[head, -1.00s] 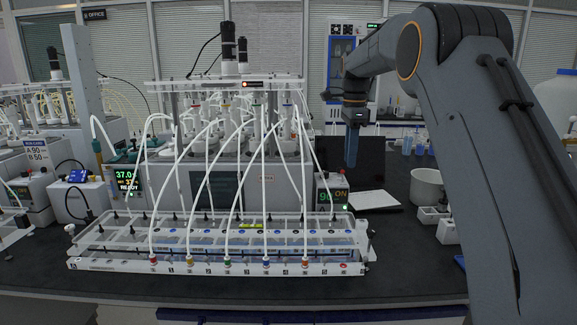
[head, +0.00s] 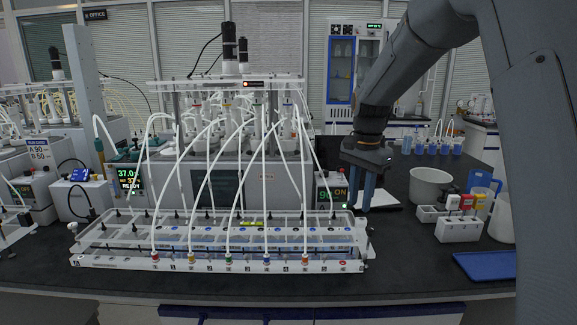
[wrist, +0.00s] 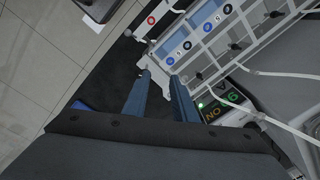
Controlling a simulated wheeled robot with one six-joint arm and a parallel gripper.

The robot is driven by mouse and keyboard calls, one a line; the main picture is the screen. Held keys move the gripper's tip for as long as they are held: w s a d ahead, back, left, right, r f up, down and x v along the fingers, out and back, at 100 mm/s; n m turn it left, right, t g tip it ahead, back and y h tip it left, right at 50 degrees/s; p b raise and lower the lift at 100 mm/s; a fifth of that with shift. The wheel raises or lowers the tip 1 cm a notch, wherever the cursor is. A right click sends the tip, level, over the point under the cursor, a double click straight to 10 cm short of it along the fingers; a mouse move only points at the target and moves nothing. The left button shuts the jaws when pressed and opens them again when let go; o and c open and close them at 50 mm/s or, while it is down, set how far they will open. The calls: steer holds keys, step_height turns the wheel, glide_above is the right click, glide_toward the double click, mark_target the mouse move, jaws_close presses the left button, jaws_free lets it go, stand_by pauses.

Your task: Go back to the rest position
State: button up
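My gripper (head: 367,205) points down at the right end of the white rack with tubes (head: 215,266), above the black bench. Its two blue fingers are apart with nothing between them, which also shows in the wrist view (wrist: 160,78). In the wrist view the fingertips are close to the end of the rack (wrist: 176,52); I cannot tell whether they touch it. My upper arm covers the right side of the head view.
A white pot (head: 430,187), a white block with coloured caps (head: 459,230) and a blue tray (head: 484,266) are on the right. A box with a green display (head: 333,193) stands behind the rack. The front bench strip is clear.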

steer(key=s+f+n, duration=0.3)
steer(key=s, duration=0.6)
steer(key=s+f+n, duration=0.4)
steer(key=s, duration=0.5)
steer(key=s+f+n, duration=0.3)
steer(key=s+f, duration=0.1)
steer(key=s, duration=0.5)
steer(key=shift+s+d+f+t, duration=0.15)
steer(key=shift+s+f+t, duration=0.05)
steer(key=shift+f+t, duration=0.1)
